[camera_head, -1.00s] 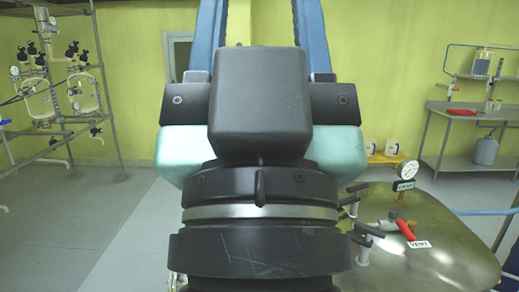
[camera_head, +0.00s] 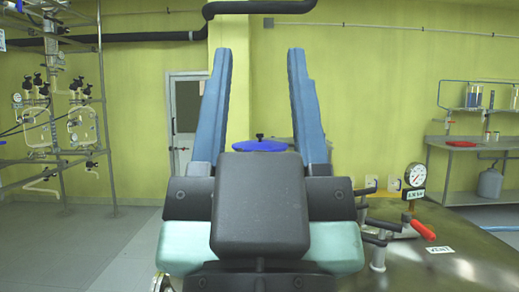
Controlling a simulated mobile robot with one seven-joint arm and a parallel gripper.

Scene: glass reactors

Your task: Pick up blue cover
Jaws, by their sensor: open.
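The blue cover (camera_head: 262,145) is a flat blue disc with a small dark knob on top. It shows in the head view just above the black body of my gripper, framed between the two fingers. Its lower part is hidden behind the gripper. My gripper (camera_head: 261,55) is open, with two long blue fingers pointing up in the picture and spread wide apart. Nothing is held between them. I cannot tell from this view how far the cover lies beyond the fingertips.
A metal vessel top (camera_head: 460,262) with a pressure gauge (camera_head: 414,175), a red-handled valve (camera_head: 423,229) and clamps lies close on the right. Glass reactors on a frame (camera_head: 80,125) stand at the left. A bench (camera_head: 470,146) stands at the back right. The left floor is clear.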

